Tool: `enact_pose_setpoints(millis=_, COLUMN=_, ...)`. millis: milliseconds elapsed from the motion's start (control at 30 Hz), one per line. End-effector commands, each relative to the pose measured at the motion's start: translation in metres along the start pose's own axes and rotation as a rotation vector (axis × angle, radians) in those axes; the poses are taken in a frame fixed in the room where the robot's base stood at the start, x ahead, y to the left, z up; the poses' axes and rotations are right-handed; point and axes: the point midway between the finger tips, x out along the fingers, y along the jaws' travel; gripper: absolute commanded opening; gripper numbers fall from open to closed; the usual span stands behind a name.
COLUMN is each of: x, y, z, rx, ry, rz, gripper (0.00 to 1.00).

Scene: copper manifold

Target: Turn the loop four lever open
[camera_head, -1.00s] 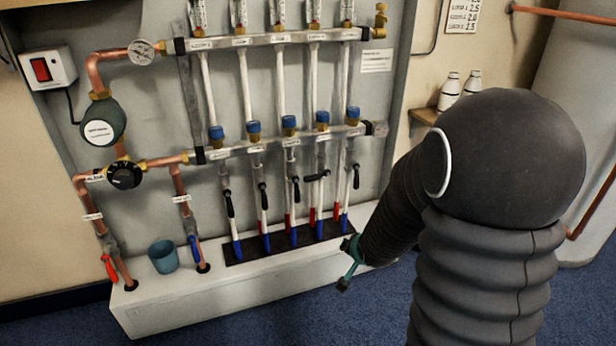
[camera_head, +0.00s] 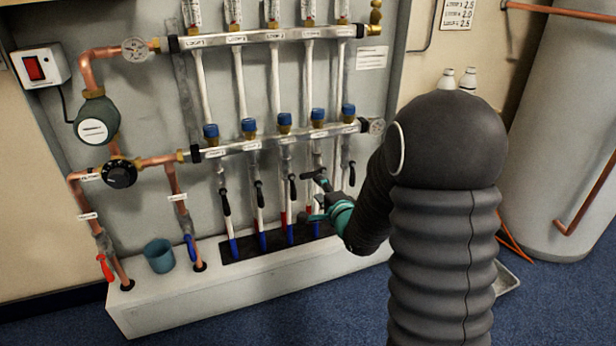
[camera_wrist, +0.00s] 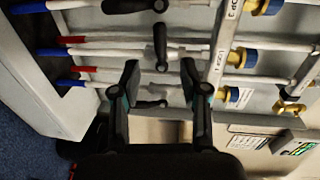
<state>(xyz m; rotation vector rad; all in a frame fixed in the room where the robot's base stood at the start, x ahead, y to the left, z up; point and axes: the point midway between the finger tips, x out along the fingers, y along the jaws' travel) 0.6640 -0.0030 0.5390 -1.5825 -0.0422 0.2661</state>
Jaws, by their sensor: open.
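The loop four lever (camera_wrist: 160,47) is black and lies crosswise to its white pipe in the wrist view. In the head view, my gripper (camera_head: 316,200) is at that lever's height and partly covers it. My gripper is open and empty, and its two fingertips (camera_wrist: 160,72) flank the lever's free end in the wrist view. I see no clear contact and cannot tell whether the end is between the fingers in depth. The loop three lever (camera_head: 292,188) lies along its pipe. The loop five lever (camera_wrist: 150,103) also lies along its pipe, below in the wrist view.
The loop one lever (camera_head: 226,203) and loop two lever (camera_head: 259,194) lie along their pipes at the left. The lower manifold bar (camera_head: 270,140) with blue caps runs above the levers. A white plinth (camera_head: 250,285) is below. A teal cup (camera_head: 159,256) stands on it at left.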

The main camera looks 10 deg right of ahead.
Motion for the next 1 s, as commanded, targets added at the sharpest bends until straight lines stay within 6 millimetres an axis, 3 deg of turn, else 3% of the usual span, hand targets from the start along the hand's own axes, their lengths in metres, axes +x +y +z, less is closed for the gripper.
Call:
enact_pose_setpoints(millis=300, x=0.060, y=0.000, z=0.001, rx=-0.001, ry=-0.001, rz=0.000, gripper=0.44)
enact_pose_setpoints(millis=500, x=0.087, y=0.001, z=0.000, rx=-0.001, ry=0.000, rz=0.001, gripper=0.44)
enact_pose_setpoints(millis=700, x=0.098, y=0.000, z=0.001, rx=-0.001, ry=0.000, rz=0.000, gripper=0.44)
enact_pose_setpoints(millis=967, x=0.099, y=0.000, z=0.000, rx=-0.001, ry=0.000, rz=0.000, gripper=0.44)
enact_pose_setpoints(millis=1000, x=0.099, y=0.000, z=0.000, rx=-0.001, ry=0.000, rz=0.000, gripper=0.39)
